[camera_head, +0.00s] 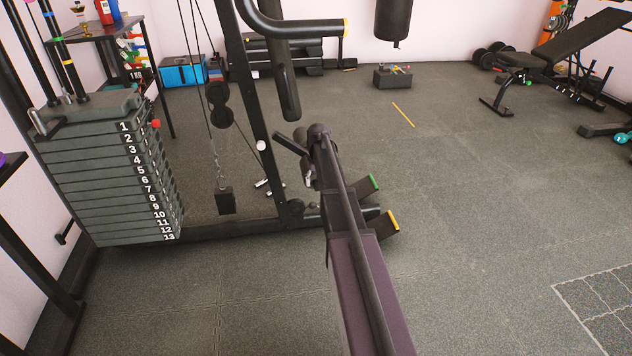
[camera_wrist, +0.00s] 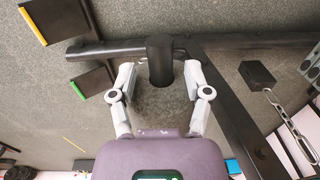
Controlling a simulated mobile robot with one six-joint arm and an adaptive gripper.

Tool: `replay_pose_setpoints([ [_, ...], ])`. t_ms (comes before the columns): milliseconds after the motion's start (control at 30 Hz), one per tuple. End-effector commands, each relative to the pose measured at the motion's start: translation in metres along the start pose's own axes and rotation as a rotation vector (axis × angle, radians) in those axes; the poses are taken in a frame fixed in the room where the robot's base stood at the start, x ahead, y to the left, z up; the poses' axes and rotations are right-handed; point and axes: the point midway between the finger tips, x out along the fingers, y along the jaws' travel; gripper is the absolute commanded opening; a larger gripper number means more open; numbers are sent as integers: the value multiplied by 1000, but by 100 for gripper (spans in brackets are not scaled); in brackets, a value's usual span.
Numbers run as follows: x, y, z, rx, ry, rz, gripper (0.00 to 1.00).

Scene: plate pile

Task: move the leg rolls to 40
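My gripper (camera_wrist: 160,78) is open in the wrist view, its two pale fingers spread apart. A short black cylinder (camera_wrist: 160,50), possibly a leg roll, shows between and just beyond the fingertips, with a gap on each side. It joins a black frame bar. In the head view my gripper (camera_head: 308,178) hangs low by the machine's base, largely hidden by my arm. A long dark padded roll (camera_head: 287,82) hangs beside the upright post. I cannot tell which parts are the leg rolls, and I can read no 40.
The numbered weight stack (camera_head: 115,175) stands left, with a red pin knob (camera_head: 155,123) near plate 1. Plates tipped green (camera_head: 373,184) and yellow (camera_head: 390,222) lie by the base.

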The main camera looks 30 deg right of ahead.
Motion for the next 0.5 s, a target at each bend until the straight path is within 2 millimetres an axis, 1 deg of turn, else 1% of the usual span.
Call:
replay_pose_setpoints([
  [300, 1, -2, 0, -1, 0, -2, 65],
  [500, 6, -4, 0, -2, 0, -2, 65],
])
